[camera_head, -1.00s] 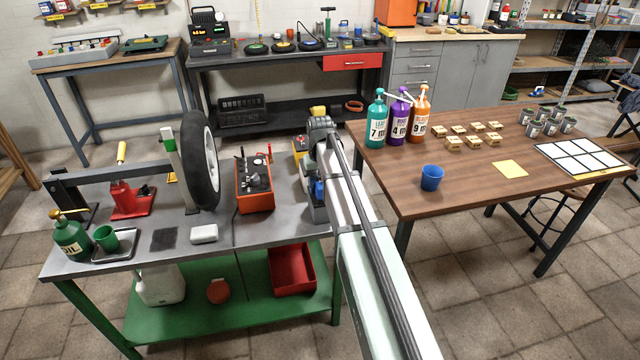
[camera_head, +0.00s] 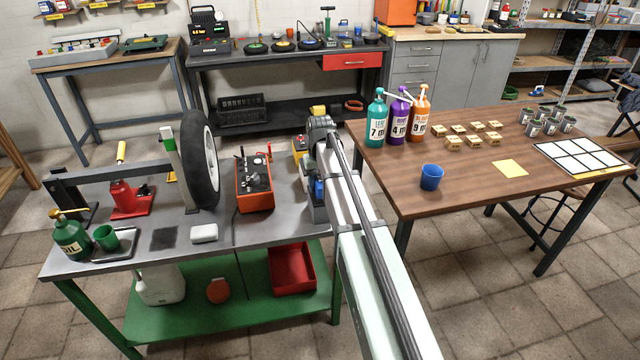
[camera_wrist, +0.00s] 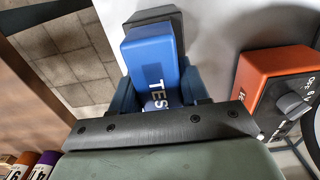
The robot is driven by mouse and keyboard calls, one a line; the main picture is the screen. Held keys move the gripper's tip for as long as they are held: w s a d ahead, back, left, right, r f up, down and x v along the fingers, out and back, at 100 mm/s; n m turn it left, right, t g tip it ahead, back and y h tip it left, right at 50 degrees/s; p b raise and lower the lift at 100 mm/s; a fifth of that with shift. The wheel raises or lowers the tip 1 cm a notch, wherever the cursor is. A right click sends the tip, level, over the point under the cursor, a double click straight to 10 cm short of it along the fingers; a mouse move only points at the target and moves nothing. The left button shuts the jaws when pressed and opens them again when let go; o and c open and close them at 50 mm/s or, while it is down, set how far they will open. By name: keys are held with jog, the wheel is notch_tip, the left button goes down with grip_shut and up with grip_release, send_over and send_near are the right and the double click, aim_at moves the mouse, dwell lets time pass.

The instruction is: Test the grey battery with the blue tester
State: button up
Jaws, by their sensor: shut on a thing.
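The blue tester (camera_wrist: 155,58), with white lettering that starts "TES", is between the fingers of my gripper (camera_wrist: 158,92) in the wrist view. My gripper is shut on it. A dark grey box (camera_wrist: 168,16), which looks like the grey battery, shows just beyond the tester's far end. The tester hides part of it, and I cannot tell whether the two touch. In the head view my gripper (camera_head: 318,192) is low over the right end of the metal bench, with a bit of blue showing at it. The arm hides most of this spot.
An orange box with a knob (camera_head: 254,187) stands close left of my gripper; it also shows in the wrist view (camera_wrist: 272,82). A yellow item (camera_head: 299,147) is just behind the gripper. A wheel (camera_head: 202,160) stands farther left. The wooden table (camera_head: 400,190) is to the right.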

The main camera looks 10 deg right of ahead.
jog(key=o, duration=1.7)
jog(key=shift+r, duration=4)
